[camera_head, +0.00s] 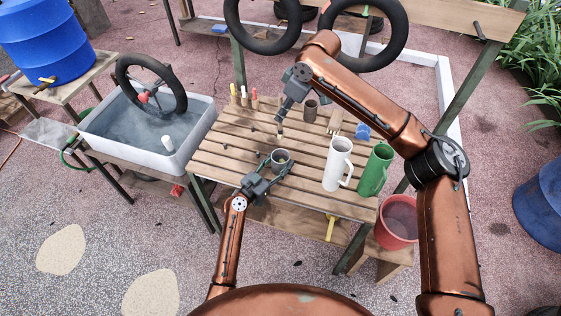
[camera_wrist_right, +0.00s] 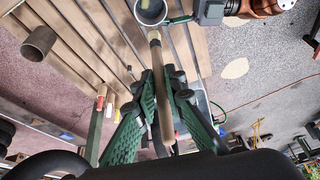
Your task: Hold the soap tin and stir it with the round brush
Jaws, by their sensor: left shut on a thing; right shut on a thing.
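The soap tin (camera_head: 281,158) is a small grey round tin near the front left of the slatted bench. My left gripper (camera_head: 271,165) is shut on it from the front. My right gripper (camera_head: 284,112) is shut on the round brush (camera_head: 280,131), behind and above the tin. In the right wrist view, the brush (camera_wrist_right: 162,90) is a pale wooden stick between the fingers (camera_wrist_right: 167,100), its tip pointing at the tin (camera_wrist_right: 150,12). The tip appears outside the tin, close to its rim.
A brown cup (camera_head: 310,111) stands behind the tin. A white jug (camera_head: 338,165) and green jug (camera_head: 375,170) stand to the right. Several colored-handled tools (camera_head: 244,96) stand at the back left. A water basin (camera_head: 150,125) with a wheel is left of the bench (camera_head: 225,150).

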